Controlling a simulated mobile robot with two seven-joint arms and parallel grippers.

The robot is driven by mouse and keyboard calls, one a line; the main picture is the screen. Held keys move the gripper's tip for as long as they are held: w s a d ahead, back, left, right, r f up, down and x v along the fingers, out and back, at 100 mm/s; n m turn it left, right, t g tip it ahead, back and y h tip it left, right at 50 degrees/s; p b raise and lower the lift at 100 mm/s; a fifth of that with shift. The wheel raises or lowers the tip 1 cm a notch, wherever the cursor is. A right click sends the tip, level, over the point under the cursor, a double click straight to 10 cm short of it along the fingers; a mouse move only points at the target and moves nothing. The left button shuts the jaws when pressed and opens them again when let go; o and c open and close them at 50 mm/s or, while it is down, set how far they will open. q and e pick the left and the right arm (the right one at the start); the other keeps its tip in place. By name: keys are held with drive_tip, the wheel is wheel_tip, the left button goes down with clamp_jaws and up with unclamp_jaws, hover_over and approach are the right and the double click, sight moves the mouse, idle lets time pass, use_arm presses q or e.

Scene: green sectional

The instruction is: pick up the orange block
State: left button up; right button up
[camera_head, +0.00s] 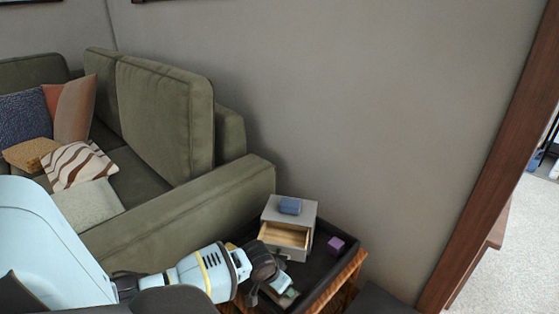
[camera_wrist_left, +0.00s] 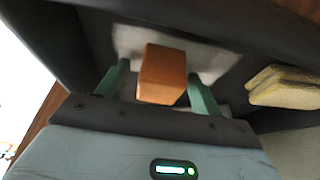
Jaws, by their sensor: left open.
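The orange block (camera_wrist_left: 162,75) stands between the two green fingers of my left gripper (camera_wrist_left: 157,78) in the left wrist view. The fingers are open, one on each side of the block; whether either touches it I cannot tell. In the head view my left gripper (camera_head: 272,284) reaches down over the dark tray (camera_head: 336,274) on the small table, in front of the small drawer box. The orange block is hidden there behind the gripper. My right gripper is not in view.
A grey box (camera_head: 302,214) with its drawer pulled out and a blue item (camera_head: 290,206) on top stands at the tray's back. A purple cube (camera_head: 336,245) lies right of it. A yellow sponge-like item (camera_wrist_left: 285,87) is near the block. The green sofa (camera_head: 190,212) borders the tray.

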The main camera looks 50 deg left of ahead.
use_arm(q)
drive_tip(key=shift+r, duration=0.1)
drive_tip(key=c, duration=1.1)
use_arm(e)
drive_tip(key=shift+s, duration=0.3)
use_arm(q)
drive_tip(key=shift+o, duration=0.2)
drive_tip(key=shift+s+r, duration=0.1)
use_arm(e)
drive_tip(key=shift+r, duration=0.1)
use_arm(q)
drive_tip(key=shift+s+r, duration=0.1)
drive_tip(key=shift+r, duration=0.05)
wheel_tip(320, 180, up, 7)
drive_tip(key=p, duration=0.2)
drive_tip(key=shift+s+f+p, duration=0.15)
drive_tip(key=shift+f+p, duration=0.05)
drive_tip(key=shift+p, duration=0.15)
drive_tip(key=s+d+p, duration=0.2)
drive_tip(key=s+p, duration=0.1)
drive_tip(key=s, duration=1.6)
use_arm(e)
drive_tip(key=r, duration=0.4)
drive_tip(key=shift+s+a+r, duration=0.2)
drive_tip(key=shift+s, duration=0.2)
use_arm(q)
drive_tip(key=shift+s+d, duration=0.1)
